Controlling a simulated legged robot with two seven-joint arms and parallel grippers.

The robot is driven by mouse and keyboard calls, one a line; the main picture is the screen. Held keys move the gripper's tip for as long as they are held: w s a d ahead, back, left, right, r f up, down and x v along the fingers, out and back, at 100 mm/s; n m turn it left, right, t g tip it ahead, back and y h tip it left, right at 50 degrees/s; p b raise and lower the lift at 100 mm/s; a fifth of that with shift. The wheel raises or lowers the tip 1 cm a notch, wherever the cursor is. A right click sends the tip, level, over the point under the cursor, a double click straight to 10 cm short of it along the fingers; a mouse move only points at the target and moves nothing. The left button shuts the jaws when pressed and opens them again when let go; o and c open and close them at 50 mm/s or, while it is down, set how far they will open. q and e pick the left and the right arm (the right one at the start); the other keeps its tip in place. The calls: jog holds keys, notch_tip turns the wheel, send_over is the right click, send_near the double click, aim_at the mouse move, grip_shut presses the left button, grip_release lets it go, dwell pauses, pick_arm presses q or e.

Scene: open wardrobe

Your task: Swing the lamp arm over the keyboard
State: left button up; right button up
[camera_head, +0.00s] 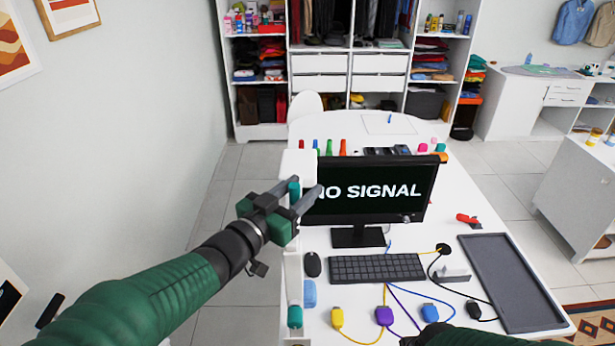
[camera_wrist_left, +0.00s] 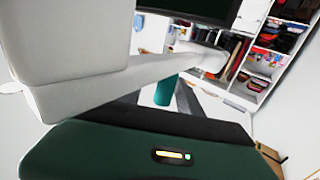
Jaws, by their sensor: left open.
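The white lamp arm (camera_head: 292,265) runs along the left edge of the desk, left of the keyboard (camera_head: 376,268), with teal joints (camera_head: 295,316) on it. Its white upper end (camera_head: 298,163) shows just beyond my left gripper. My left gripper (camera_head: 313,188) is open at the lamp's upper part, in front of the monitor's left edge. In the left wrist view a teal post (camera_wrist_left: 165,90) stands by the grey fingers, under the white lamp arm (camera_wrist_left: 130,82). I cannot tell whether the fingers touch it. A dark part of my right arm shows at the bottom edge; its jaws are unclear.
The monitor (camera_head: 372,188) stands behind the keyboard. The mouse (camera_head: 312,264) lies between lamp and keyboard. Colored plugs and cables (camera_head: 384,315) lie in front, a dark tray (camera_head: 510,283) at right. Colored markers (camera_head: 328,147) stand behind the lamp.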

pick_arm(q)
jog(key=shift+w, duration=1)
jog(key=c, duration=0.4)
jog(key=shift+s+d+r, duration=0.1)
jog(key=shift+d, duration=0.2)
jog(key=c, duration=0.5)
jog(key=shift+d, duration=0.15)
grip_shut()
